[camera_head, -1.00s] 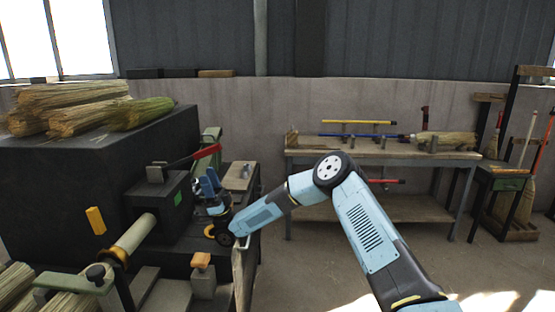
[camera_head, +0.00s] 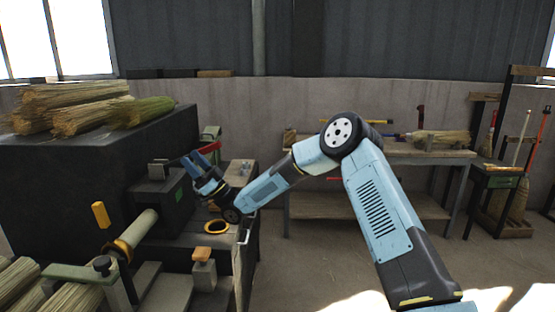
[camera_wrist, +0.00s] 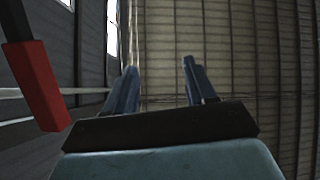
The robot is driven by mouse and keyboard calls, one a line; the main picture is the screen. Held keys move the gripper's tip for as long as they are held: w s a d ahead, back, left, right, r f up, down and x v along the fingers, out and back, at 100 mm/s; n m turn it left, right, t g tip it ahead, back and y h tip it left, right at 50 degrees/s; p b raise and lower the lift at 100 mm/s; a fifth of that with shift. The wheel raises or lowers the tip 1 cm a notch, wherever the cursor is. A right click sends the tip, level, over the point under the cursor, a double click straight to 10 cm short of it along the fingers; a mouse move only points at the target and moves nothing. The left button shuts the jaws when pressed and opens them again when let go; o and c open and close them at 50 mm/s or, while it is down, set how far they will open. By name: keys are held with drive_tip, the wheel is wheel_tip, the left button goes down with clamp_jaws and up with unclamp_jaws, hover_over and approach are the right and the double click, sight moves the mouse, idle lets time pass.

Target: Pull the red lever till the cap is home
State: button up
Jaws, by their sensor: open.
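The red lever (camera_head: 212,147) shows only as a short red piece beside my gripper in the head view. The rest of it is hidden behind the gripper. In the wrist view its red grip (camera_wrist: 38,90) hangs from a dark bar at the left, outside my fingers and apart from them. My gripper (camera_head: 191,158) is raised in front of the lever, above the dark box (camera_head: 155,199). In the wrist view the two blue fingers of my gripper (camera_wrist: 160,82) are apart with nothing between them. I cannot make out the cap for certain.
A yellow-collared roller (camera_head: 137,231) sticks out at the front left. Broom straw bundles (camera_head: 75,108) lie on the black cabinet. A workbench (camera_head: 410,149) stands along the back wall.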

drive_tip(key=w+d+r+m+t+h, duration=0.35)
drive_tip(key=d+r+t+h, duration=0.35)
drive_tip(key=d+h, duration=0.5)
drive_tip(key=s+d+r+m+t+h, duration=0.1)
drive_tip(key=s+d+m+h, duration=0.2)
drive_tip(key=d, duration=0.4)
drive_tip(key=s+d+r+m+h, duration=0.1)
drive_tip(key=s+d+h, duration=0.2)
drive_tip(key=d+h, duration=0.25)
drive_tip(key=s+d+r+m+t+h, duration=0.1)
drive_tip(key=s+d+r+m+h, duration=0.1)
drive_tip(key=s+d+h, duration=0.35)
drive_tip(key=s+d+f+m+g+h, duration=0.1)
drive_tip(key=s+d+m+g+h, duration=0.2)
drive_tip(key=s+d, duration=0.95)
drive_tip(key=s+d+f+m+g, duration=0.2)
drive_tip(key=s+d, duration=0.1)
drive_tip(key=s, duration=0.6)
drive_tip(key=s+d+f+m+g+y, duration=0.1)
drive_tip(key=s+d, duration=0.3)
drive_tip(key=s, duration=0.4)
drive_tip(key=shift+s+d+f+m+g, duration=0.15)
drive_tip(key=shift+s+f+m+g, duration=0.25)
drive_tip(key=shift+f+m, duration=0.45)
